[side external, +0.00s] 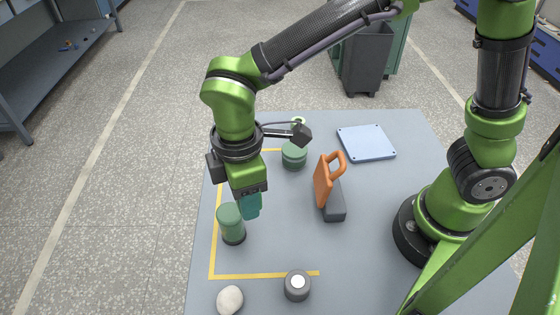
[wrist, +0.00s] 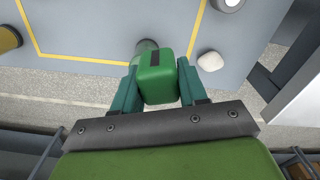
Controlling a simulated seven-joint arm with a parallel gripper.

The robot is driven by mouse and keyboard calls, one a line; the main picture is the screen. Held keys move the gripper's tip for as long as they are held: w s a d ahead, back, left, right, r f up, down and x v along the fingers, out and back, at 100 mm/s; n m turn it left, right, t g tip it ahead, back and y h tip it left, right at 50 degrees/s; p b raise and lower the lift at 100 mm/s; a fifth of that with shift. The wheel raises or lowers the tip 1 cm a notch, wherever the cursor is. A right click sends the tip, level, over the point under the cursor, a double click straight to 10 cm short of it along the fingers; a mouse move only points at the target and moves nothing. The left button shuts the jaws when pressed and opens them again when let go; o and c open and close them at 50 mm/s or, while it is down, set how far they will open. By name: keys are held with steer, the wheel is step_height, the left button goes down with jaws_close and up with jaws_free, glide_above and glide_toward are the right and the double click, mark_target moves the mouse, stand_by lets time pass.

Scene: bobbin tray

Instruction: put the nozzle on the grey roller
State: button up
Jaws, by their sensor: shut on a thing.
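My gripper (wrist: 158,82) has teal fingers and is shut on a bright green, rounded block with a dark stripe, apparently the nozzle (wrist: 155,85). In the side view the teal fingers (side external: 250,206) hide most or all of the held piece. They are above the table, close beside a green cylinder. The grey roller (side external: 297,286) stands upright at the front of the table, with a white round top. It shows partly at the top edge of the wrist view (wrist: 228,5). My gripper is apart from it, farther back and to its left in the side view.
A green cylinder (side external: 231,224) stands beside my fingers. A pale stone (side external: 230,300) lies left of the roller. An orange-handled block (side external: 326,185), a low green cylinder (side external: 293,157) and a blue plate (side external: 367,143) are farther back. Yellow tape marks the table (side external: 375,250), whose right front is clear.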

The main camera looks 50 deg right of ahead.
mark_target(296, 283)
steer(key=s+a+n, duration=0.2)
steer(key=s+n, duration=0.3)
steer(key=s, duration=0.7)
steer(key=f, duration=0.8)
steer(key=shift+s+d+f, duration=0.2)
steer(key=shift+s+f, duration=0.1)
steer(key=shift+s, duration=0.1)
steer(key=shift+f, duration=0.2)
steer(key=o, duration=1.1)
steer(key=shift+c, duration=0.2)
steer(key=shift+r, duration=0.15)
